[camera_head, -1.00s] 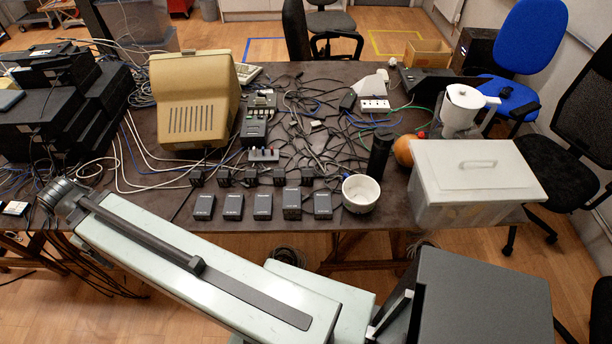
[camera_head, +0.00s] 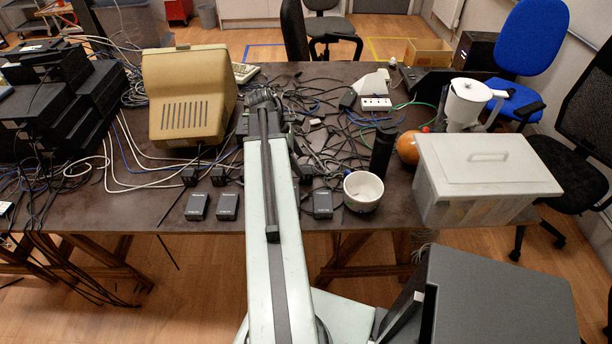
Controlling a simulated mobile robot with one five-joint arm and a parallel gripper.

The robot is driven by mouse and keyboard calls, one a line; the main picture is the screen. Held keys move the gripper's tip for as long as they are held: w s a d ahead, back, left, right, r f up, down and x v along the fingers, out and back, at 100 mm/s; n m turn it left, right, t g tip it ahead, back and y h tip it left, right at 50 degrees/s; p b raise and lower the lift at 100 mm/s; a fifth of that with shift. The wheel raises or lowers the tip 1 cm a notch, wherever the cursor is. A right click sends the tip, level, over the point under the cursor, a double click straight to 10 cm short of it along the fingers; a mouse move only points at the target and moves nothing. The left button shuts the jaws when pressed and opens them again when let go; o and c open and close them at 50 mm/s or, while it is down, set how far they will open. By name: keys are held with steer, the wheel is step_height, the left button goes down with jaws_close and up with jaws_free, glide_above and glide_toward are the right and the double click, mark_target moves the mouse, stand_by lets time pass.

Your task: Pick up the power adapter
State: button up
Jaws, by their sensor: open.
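Several black box-shaped power adapters lie in a row near the table's front edge. I see a left one (camera_head: 197,206), a second one beside it (camera_head: 228,206) and a right one (camera_head: 322,203) by the white bowl. The middle of the row is hidden behind my arm. Smaller black plugs (camera_head: 190,176) stand just behind the row. Which adapter is meant, I cannot tell. My gripper (camera_head: 262,97) is at the far end of my arm, over the back middle of the table, beyond the row. It is small and dark here; it is open, with nothing seen in it.
A beige monitor (camera_head: 192,100) stands left of my arm. A white bowl (camera_head: 362,191), a black cylinder (camera_head: 383,150), an orange ball (camera_head: 407,148) and a lidded plastic box (camera_head: 485,180) stand to the right. Tangled cables (camera_head: 335,125) cover the middle. Black equipment is stacked (camera_head: 60,105) at left.

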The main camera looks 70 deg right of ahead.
mark_target(304, 168)
steer(key=b+x, duration=0.5)
steer(key=x, duration=0.2)
steer(key=shift+r, duration=0.2)
steer(key=c, duration=1.6)
step_height(304, 168, up, 10)
steer(key=p, duration=1)
steer(key=shift+r, duration=0.15)
